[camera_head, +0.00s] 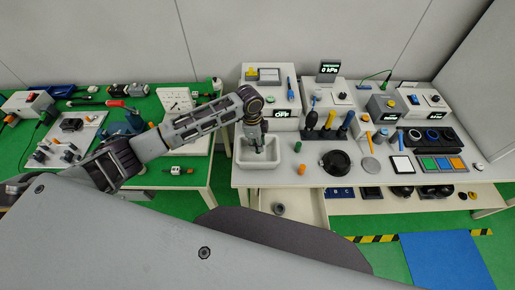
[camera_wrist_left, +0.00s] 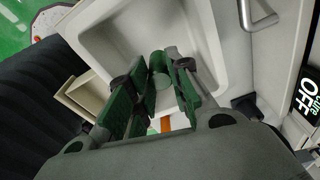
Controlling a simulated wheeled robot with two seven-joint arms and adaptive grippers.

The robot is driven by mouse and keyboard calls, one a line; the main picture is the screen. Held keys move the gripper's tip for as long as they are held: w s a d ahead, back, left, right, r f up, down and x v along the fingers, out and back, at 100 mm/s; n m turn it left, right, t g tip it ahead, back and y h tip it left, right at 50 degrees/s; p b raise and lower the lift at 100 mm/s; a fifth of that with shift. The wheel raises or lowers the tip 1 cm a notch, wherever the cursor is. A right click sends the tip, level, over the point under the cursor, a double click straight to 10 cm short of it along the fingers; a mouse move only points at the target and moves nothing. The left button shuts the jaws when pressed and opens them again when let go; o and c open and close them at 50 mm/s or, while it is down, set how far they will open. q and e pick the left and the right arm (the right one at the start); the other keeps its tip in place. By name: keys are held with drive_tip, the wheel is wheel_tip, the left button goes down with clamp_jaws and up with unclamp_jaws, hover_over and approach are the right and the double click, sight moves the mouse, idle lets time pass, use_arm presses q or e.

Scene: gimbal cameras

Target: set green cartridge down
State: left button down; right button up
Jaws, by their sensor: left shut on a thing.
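My left gripper (camera_head: 258,150) points down into the white basin (camera_head: 243,163) on the right-hand bench. In the left wrist view the gripper (camera_wrist_left: 157,88) has its green-padded fingers closed around a green cartridge (camera_wrist_left: 160,78), seen roughly end-on and largely covered by the fingers. The basin (camera_wrist_left: 112,50) lies behind and beyond the fingertips. I cannot tell whether the cartridge touches the basin. In the head view the cartridge is hidden by the gripper. My right gripper is not in view.
A small green piece (camera_head: 298,146) and an orange one (camera_head: 302,169) stand right of the basin. A black round dish (camera_head: 336,162) is farther right. A box with an OFF display (camera_head: 282,114) stands behind. A cluttered green bench (camera_head: 150,180) is at left.

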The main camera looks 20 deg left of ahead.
use_arm(q)
drive_tip(key=shift+f, duration=1.85)
drive_tip(key=shift+f, duration=0.15)
drive_tip(key=c, duration=1.3)
unclamp_jaws()
wheel_tip(320, 180, up, 12)
drive_tip(key=a+b, duration=0.1)
drive_tip(key=shift+a, duration=0.2)
drive_tip(key=shift+s, duration=0.1)
